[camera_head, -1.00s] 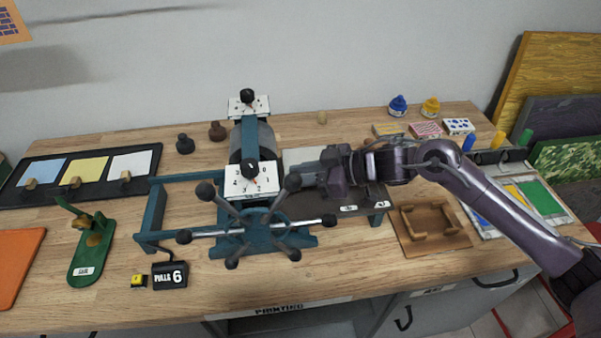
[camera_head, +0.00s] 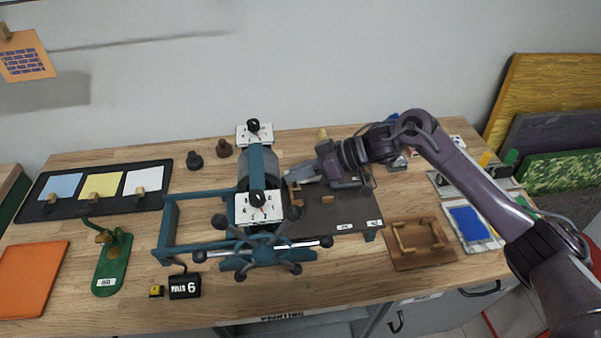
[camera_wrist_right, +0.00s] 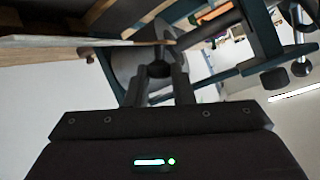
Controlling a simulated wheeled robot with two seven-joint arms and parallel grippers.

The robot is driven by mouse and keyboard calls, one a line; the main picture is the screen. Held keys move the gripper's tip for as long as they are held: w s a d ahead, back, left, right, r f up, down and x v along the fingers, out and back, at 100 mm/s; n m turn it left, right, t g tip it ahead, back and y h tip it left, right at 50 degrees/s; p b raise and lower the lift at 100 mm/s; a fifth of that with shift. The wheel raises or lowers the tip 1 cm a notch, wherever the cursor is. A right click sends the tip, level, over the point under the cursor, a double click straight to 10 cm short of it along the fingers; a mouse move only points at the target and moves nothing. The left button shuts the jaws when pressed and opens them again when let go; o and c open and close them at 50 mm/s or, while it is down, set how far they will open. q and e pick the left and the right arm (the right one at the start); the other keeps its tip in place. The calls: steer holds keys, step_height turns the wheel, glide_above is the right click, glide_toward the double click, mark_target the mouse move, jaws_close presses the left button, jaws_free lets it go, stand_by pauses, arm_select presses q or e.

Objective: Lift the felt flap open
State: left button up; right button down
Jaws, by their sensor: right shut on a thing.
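The press has a teal frame, a grey roller (camera_head: 262,170) and a dark bed (camera_head: 335,212). A pale grey piece, apparently the felt flap (camera_head: 297,162), shows beside the roller and is mostly covered by my right gripper (camera_head: 294,180). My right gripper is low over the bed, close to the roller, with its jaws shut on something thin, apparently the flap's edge. In the right wrist view the fingers (camera_wrist_right: 160,72) are close together by the pale roller, and a thin flat edge (camera_wrist_right: 80,42) reaches them from the left. My left gripper is out of view.
The star-shaped handwheel (camera_head: 262,250) stands in front of the roller. Small wooden blocks (camera_head: 327,199) lie on the bed. A wooden tray (camera_head: 420,262) is to its right, a green stand (camera_head: 110,260) and orange board (camera_head: 32,280) to its left.

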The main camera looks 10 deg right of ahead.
steer(key=shift+w+r, duration=0.8)
steer(key=c, duration=1.5)
jaws_free()
steer(key=shift+c, duration=0.2)
steer(key=shift+o, duration=1.4)
steer(key=shift+w+f, duration=0.15)
steer(key=shift+f, duration=0.05)
steer(key=shift+s+d+r, duration=0.2)
steer(key=shift+d, duration=0.35)
steer(key=b+v, duration=0.2)
steer(key=v, duration=0.4)
steer(key=shift+d+r, duration=0.25)
